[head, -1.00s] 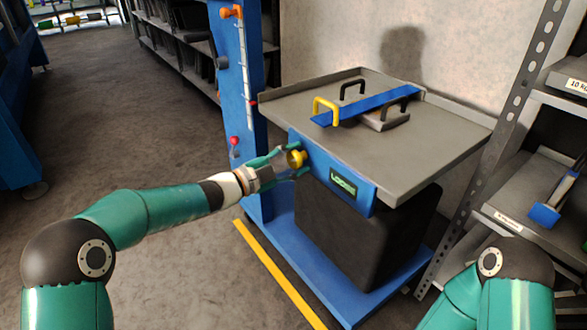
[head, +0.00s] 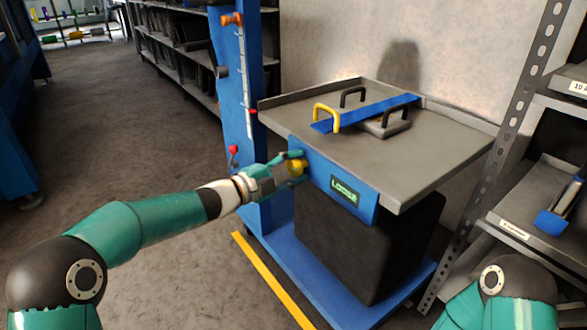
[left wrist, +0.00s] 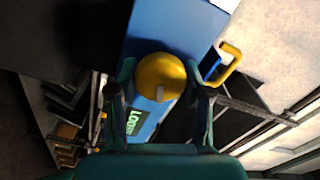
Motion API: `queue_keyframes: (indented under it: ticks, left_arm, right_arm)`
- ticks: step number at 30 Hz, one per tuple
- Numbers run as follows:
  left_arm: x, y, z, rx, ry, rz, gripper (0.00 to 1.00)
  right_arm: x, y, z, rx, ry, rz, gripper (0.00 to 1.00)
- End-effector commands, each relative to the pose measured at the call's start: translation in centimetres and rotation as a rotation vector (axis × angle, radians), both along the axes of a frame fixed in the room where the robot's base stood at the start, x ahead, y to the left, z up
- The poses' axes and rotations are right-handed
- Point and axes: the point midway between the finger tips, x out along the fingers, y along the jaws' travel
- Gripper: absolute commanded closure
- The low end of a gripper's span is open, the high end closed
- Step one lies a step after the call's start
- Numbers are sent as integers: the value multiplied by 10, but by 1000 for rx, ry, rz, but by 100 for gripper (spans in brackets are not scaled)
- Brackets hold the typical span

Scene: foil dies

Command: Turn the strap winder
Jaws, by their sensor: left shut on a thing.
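The strap winder is a yellow round knob (head: 297,167) on the left end of the blue front panel (head: 325,176) of a grey-topped cart. My left gripper (head: 293,167) is shut on the knob, with one finger on either side of it. In the left wrist view the knob (left wrist: 161,77) sits between the two green fingers. A green label (head: 345,191) on the panel shows lettering that I read as LOOSE. My right arm shows at the lower right of the head view, but its gripper is out of view.
A blue strap or bar (head: 375,110) with a yellow handle (head: 326,117) and black handles lies on the cart's grey top (head: 430,155). A blue post (head: 236,90) stands behind my left gripper. Metal shelving (head: 505,215) stands close on the right.

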Motion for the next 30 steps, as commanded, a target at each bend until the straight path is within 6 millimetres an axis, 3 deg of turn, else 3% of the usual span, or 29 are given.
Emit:
queue_keyframes:
  ticks: [1, 5, 19, 30]
  left_arm:
    - [-4, -5, -5, 6, 7, -15, 48]
    - [-3, -4, -5, 5, 6, -12, 27]
    - [-6, 7, -2, 2, 4, -4, 27]
    - [-47, 62, -3, 2, 5, -3, 27]
  right_arm:
    - [0, 0, 0, 0, 0, 0, 100]
    - [0, 0, 0, 0, 0, 0, 100]
    - [0, 0, 0, 0, 0, 0, 100]
    - [0, 0, 0, 0, 0, 0, 100]
